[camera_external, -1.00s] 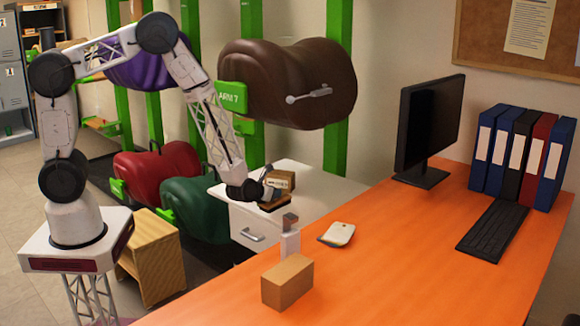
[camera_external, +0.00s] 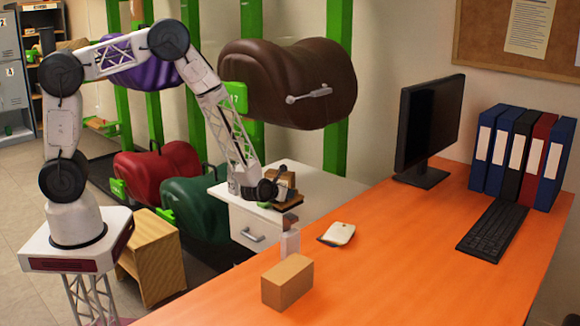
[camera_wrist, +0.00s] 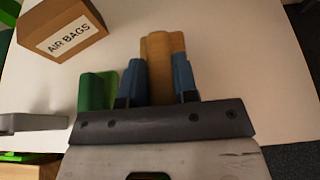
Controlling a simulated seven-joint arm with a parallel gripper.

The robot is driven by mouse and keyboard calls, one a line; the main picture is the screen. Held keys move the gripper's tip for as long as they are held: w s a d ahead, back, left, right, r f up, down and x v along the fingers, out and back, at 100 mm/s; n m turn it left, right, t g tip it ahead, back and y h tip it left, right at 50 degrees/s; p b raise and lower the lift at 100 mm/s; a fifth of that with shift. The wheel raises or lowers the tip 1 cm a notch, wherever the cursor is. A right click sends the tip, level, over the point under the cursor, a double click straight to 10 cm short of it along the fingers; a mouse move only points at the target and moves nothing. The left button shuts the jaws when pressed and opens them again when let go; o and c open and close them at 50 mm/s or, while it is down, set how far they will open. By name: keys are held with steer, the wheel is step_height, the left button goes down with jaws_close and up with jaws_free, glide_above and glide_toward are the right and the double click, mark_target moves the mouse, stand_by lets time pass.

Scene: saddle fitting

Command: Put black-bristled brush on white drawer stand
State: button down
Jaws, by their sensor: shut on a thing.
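The brush (camera_external: 290,206) shows as a brown wooden body with a dark underside, low at the top of the white drawer stand (camera_external: 325,183). In the wrist view the brown wooden piece (camera_wrist: 160,55) sits between the two blue fingers of my gripper (camera_wrist: 158,78). My gripper (camera_external: 279,188) is shut on it, over the stand. The bristles are hidden in the wrist view. The stand's pale top (camera_wrist: 230,60) spreads behind the brush. I cannot tell whether the brush touches it.
A cardboard box marked AIR BAGS (camera_wrist: 62,30) stands on the stand, left of the brush in the wrist view. A green thing (camera_wrist: 97,92) shows beside the left finger. The orange desk (camera_external: 400,260) holds a wooden block (camera_external: 287,281), a bottle (camera_external: 289,243) and a monitor (camera_external: 430,125).

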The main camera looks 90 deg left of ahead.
steer(key=shift+f, duration=1.4)
steer(key=shift+f, duration=0.15)
steer(key=c, duration=0.9)
jaws_free()
steer(key=shift+v, duration=6.05)
